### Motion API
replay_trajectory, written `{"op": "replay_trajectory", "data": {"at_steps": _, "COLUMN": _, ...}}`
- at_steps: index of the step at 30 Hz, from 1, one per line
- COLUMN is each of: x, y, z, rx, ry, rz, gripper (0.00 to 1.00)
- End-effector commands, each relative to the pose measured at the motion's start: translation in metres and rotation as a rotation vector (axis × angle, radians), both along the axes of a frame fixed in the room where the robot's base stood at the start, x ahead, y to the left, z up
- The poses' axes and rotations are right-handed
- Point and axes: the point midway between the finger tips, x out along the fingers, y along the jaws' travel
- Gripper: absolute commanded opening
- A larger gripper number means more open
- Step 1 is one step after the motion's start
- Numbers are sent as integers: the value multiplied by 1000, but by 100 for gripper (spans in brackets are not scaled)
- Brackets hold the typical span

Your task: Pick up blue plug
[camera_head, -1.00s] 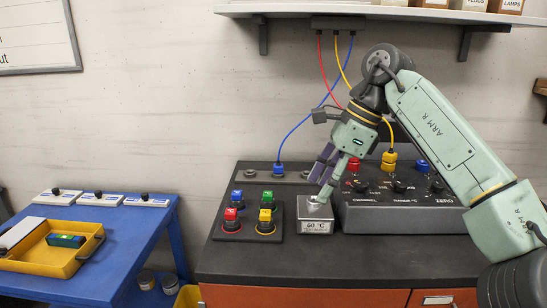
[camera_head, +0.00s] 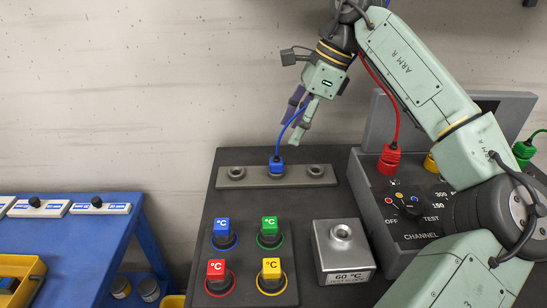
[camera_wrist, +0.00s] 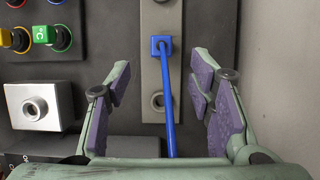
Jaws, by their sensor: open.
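The blue plug (camera_head: 277,166) sits upright in the middle socket of a grey strip (camera_head: 236,176) at the back of the dark bench panel. Its blue cable rises from it toward my gripper. My gripper (camera_head: 296,117) is open and empty, above and slightly right of the plug. In the wrist view the blue plug (camera_wrist: 161,45) lies beyond the fingertips, roughly midway between them sideways. The cable runs down the picture between the two purple-padded fingers of my gripper (camera_wrist: 163,80). Nothing is between the pads except the cable.
Several coloured °C blocks (camera_head: 271,269) stand in front of the strip. A metal 60 °C block (camera_head: 340,250) is to their right. A control box with a red plug (camera_head: 389,158) stands at right. A blue table (camera_head: 75,235) is at left.

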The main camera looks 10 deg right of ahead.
Motion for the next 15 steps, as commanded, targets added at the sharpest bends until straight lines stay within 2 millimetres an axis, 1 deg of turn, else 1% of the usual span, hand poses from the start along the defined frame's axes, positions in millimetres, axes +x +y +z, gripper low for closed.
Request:
{"op": "replay_trajectory", "data": {"at_steps": 3, "x": 1, "y": 7, "z": -18, "rx": -1, "ry": 2, "rz": 3, "gripper": 48}}
{"op": "replay_trajectory", "data": {"at_steps": 6, "x": 2, "y": 12, "z": -29, "rx": 0, "ry": 1, "rz": 3, "gripper": 48}}
{"op": "replay_trajectory", "data": {"at_steps": 11, "x": 4, "y": 16, "z": -38, "rx": 0, "ry": 1, "rz": 1, "gripper": 48}}
{"op": "replay_trajectory", "data": {"at_steps": 15, "x": 7, "y": 23, "z": -54, "rx": 2, "ry": 3, "rz": 2, "gripper": 48}}
